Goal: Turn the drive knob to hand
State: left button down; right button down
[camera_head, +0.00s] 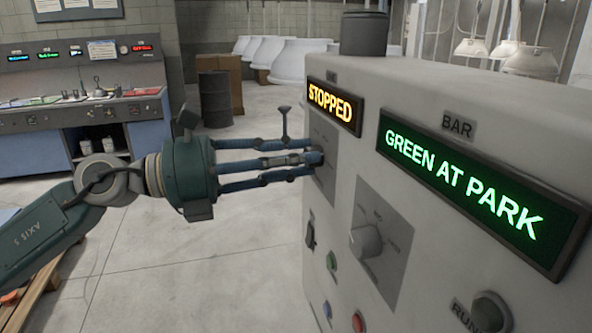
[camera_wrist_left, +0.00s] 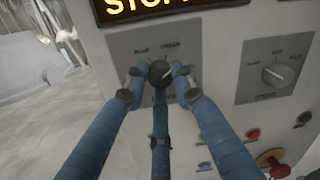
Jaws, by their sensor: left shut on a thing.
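My left gripper (camera_head: 315,158) reaches the grey control cabinet from the left, its blue fingers closed around a dark round knob (camera_wrist_left: 160,73) on the upper-left plate, below the amber STOPPED display (camera_head: 334,105). Labels above this knob look like BLUE and GREEN. In the head view the fingers mostly hide this knob. A second, pale knob (camera_head: 367,242) sits on another plate to the right and lower, untouched; it also shows in the wrist view (camera_wrist_left: 277,72). Its small labels are too blurred to read surely, so I cannot tell which is the drive knob. My right gripper is not in view.
A green display (camera_head: 470,182) reads GREEN AT PARK. Below the plates are a toggle switch (camera_head: 311,233), small coloured buttons and a RUN button (camera_head: 489,312). The floor (camera_head: 220,270) left of the cabinet is clear.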

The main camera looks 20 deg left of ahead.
pick_arm(q)
jog(key=m+b, duration=0.1)
jog(key=m, duration=0.1)
jog(key=m+b, duration=0.2)
jog(key=shift+r+m, duration=0.2)
jog(key=shift+m, duration=0.2)
jog(key=shift+a, duration=0.1)
dwell(0.3)
jog(key=c, duration=1.4)
grip_release()
jog(key=shift+c, duration=0.2)
jog(key=v, duration=1.2)
jog(key=shift+r, duration=0.1)
